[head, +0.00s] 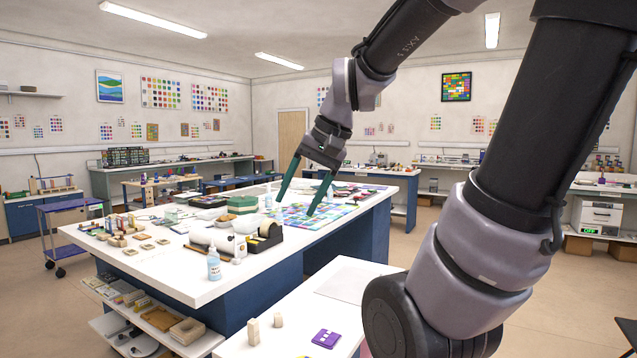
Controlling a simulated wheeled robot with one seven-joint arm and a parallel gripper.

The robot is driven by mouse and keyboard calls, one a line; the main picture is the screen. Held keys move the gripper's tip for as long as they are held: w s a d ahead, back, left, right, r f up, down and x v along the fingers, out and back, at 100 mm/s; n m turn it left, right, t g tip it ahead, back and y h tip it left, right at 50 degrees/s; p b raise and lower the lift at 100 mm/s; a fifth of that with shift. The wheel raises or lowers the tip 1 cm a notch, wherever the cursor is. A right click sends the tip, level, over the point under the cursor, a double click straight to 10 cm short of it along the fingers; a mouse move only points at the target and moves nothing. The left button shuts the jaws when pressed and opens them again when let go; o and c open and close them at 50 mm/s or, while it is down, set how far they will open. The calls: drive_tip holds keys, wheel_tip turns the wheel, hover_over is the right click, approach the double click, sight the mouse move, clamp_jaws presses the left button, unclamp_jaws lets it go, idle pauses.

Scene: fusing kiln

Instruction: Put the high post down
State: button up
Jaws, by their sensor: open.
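My gripper (295,207) is open, with its two green fingers spread and pointing down. Nothing shows between the fingers. It appears in front of or above the large white workbench (190,285), over a colourful glass panel (300,216); its exact height is hard to tell. A tall pale beige post (253,332) stands upright on the low white table (290,345) at the front. A shorter beige post (278,320) stands beside it, apart from it. My gripper is well away from both posts, higher in the picture.
A purple item (326,339) lies on the low table, right of the posts. A pale sheet (347,285) lies farther back there. The workbench holds a blue-labelled bottle (213,264), a black tape dispenser (265,238) and several small blocks. My arm hides the right side.

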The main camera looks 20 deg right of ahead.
drive_tip(key=s+d+r+t, duration=0.1)
drive_tip(key=s+d+r+t+h, duration=0.1)
drive_tip(key=s+r+t, duration=0.1)
drive_tip(key=shift+d+n+h, duration=0.3)
drive_tip(key=shift+n, duration=0.1)
